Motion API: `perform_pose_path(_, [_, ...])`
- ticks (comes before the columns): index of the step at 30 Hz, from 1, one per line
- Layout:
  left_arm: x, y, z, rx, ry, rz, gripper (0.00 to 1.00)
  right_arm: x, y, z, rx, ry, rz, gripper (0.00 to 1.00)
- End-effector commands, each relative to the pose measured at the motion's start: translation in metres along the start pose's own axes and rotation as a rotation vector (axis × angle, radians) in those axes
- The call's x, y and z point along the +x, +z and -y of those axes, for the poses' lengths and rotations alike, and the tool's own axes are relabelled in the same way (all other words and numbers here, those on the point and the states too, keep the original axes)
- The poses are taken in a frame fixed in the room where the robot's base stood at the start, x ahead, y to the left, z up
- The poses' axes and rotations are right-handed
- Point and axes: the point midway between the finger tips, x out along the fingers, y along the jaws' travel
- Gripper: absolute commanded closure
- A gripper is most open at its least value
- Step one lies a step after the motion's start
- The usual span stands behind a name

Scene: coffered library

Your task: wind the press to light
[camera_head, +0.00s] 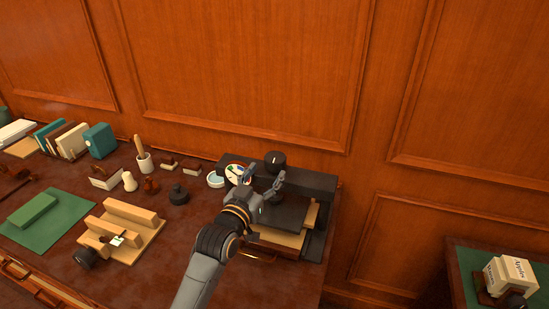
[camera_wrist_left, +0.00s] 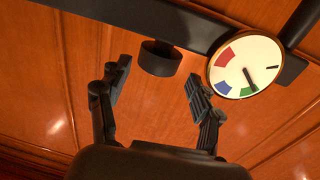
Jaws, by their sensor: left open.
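The black press (camera_head: 315,183) stands at the right end of the desk against the wall. A round black knob (camera_head: 275,159) with a pale mark sits on its top bar. It also shows in the left wrist view (camera_wrist_left: 160,58). The white dial (camera_head: 236,174) beside it shows red, blue and green sectors in the left wrist view (camera_wrist_left: 240,60); its black pointer lies by the green one. My left gripper (camera_head: 266,175) is open and empty in front of the press. In the wrist view the knob appears between the fingers, beyond their tips; contact is not visible. My right gripper is out of view.
Pale boards (camera_head: 279,237) show below the black plate of the press. A wooden stand (camera_head: 130,232), a green mat (camera_head: 60,228), stamps and upright books (camera_head: 72,141) fill the desk to the left. A side table (camera_head: 456,265) stands at right beyond a gap.

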Motion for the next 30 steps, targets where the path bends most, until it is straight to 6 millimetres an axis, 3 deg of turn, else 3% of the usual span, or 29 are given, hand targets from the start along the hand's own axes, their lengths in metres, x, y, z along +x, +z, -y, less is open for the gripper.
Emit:
perform_pose_path(6, [0.037, -0.002, -0.001, 0.0, 0.001, -0.001, 0.35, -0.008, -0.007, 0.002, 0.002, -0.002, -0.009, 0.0])
perform_pose_path(12, [0.058, -0.001, -0.001, 0.002, 0.001, 0.001, 0.35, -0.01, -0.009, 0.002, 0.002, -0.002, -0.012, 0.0])
perform_pose_path(26, [0.067, 0.0, -0.001, 0.002, 0.001, 0.0, 0.35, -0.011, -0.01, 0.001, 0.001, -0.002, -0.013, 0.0])
perform_pose_path(30, [0.066, 0.0, -0.001, 0.002, 0.001, 0.0, 0.64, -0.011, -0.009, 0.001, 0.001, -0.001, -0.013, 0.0])
